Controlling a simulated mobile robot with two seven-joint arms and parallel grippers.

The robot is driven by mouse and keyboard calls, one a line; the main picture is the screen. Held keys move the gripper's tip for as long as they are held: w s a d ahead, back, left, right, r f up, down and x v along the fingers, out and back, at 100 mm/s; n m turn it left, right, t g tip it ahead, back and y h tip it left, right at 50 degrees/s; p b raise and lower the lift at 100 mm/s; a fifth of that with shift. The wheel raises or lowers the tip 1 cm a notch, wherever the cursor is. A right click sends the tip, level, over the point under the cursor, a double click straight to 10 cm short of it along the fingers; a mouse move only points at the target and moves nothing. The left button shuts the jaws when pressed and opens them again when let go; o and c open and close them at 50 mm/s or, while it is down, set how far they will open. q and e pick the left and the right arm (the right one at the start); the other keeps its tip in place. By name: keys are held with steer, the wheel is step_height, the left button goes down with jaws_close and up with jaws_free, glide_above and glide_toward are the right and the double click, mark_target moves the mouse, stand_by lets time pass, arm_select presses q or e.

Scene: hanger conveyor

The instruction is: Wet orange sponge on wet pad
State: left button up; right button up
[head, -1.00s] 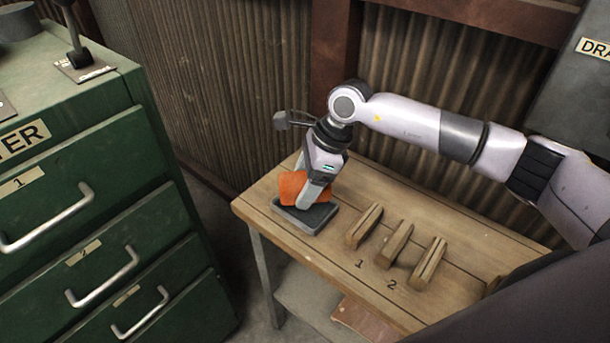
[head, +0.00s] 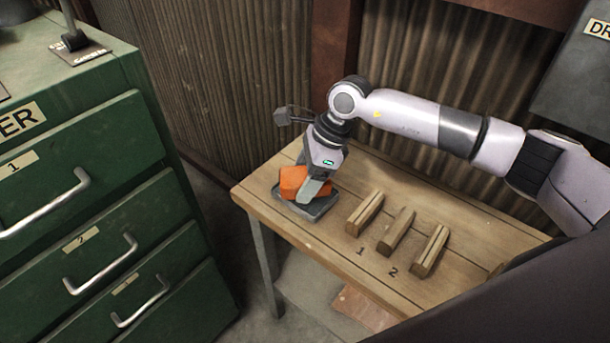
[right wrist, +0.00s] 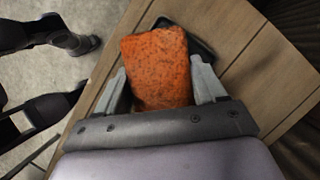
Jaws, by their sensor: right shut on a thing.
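The orange sponge (head: 292,181) is between the fingers of my right gripper (head: 309,190), just over the dark wet pad tray (head: 313,211) at the left end of the wooden bench. In the right wrist view the sponge (right wrist: 157,70) fills the space between both fingers of the right gripper (right wrist: 160,88), which is shut on it. A dark corner of the pad tray (right wrist: 200,48) shows behind the sponge. The sponge's underside is hidden, so I cannot tell whether it touches the pad. My left gripper is not in view.
Several wooden blocks, one of them here (head: 365,213), stand on the bench (head: 300,234) right of the pad, near the numbers 1 and 2. A green drawer cabinet (head: 100,130) stands at the left. A corrugated wall (head: 230,80) is close behind the bench.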

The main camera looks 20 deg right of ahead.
mark_target(294, 176)
steer(key=shift+f+b, duration=0.4)
steer(key=shift+b, duration=0.05)
stand_by(1.6)
steer(key=shift+r+p, duration=1.95)
steer(key=shift+r, duration=1.65)
steer(key=shift+s, duration=0.1)
